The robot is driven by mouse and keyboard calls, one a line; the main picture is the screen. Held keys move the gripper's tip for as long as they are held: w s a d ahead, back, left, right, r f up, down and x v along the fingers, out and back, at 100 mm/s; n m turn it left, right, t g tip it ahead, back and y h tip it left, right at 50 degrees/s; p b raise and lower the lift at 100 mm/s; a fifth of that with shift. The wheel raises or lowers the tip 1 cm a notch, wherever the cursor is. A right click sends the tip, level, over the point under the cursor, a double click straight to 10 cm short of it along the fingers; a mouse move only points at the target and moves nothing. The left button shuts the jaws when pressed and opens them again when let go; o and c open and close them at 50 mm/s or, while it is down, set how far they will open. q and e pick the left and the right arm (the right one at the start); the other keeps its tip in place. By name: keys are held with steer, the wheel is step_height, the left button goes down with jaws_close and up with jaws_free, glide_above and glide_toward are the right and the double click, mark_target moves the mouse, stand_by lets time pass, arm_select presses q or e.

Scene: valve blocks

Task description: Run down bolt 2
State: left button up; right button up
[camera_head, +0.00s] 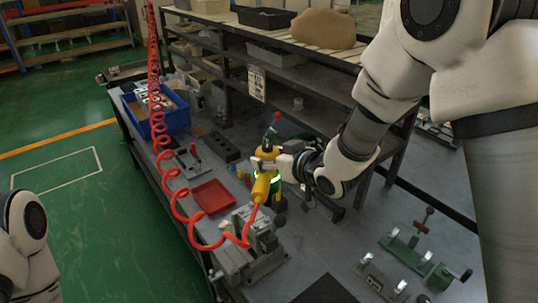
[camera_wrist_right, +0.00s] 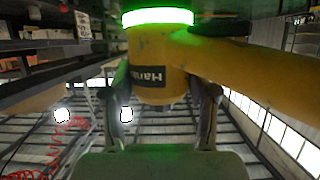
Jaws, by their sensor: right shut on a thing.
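My right gripper (camera_head: 279,165) is shut on a yellow power tool (camera_head: 262,187) with a lit green ring. In the right wrist view, the gripper (camera_wrist_right: 160,110) has one finger on each side of the yellow tool body (camera_wrist_right: 152,85), which carries a dark label. A red coiled hose (camera_head: 181,205) runs to the tool's handle. The tool is above and beside a grey metal valve block (camera_head: 250,232) on the bench. Bolt 2 cannot be made out, nor whether the tool touches the block. My left arm shows at lower left, its gripper outside the view.
A red tray (camera_head: 212,197) lies left of the tool, and a blue bin (camera_head: 157,110) stands farther back. Green clamps (camera_head: 405,250) lie at the right. A shelf (camera_head: 280,55) with bins runs along the back. The hose hangs over the bench's left side.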

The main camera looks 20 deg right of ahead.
mark_target(275, 174)
steer(key=shift+w+a, duration=0.15)
steer(key=shift+w, duration=0.2)
steer(key=shift+w+f, duration=0.15)
steer(key=shift+f, duration=0.25)
steer(key=shift+s+f+b, duration=0.15)
steer(key=shift+f+b, duration=0.45)
steer(key=shift+b, duration=0.05)
steer(key=shift+s+f+b, duration=0.15)
steer(key=shift+f+b, duration=0.4)
steer(key=shift+b, duration=0.05)
steer(key=shift+f+b, duration=0.35)
steer(key=shift+w+f+b, duration=0.2)
steer(key=shift+f+b, duration=0.1)
steer(key=shift+f, duration=0.3)
arm_select(q)
steer(key=f, duration=0.4)
steer(key=shift+w+a, duration=0.1)
steer(key=shift+w, duration=0.2)
steer(key=shift+s, duration=0.1)
arm_select(e)
steer(key=shift+s+r, duration=0.15)
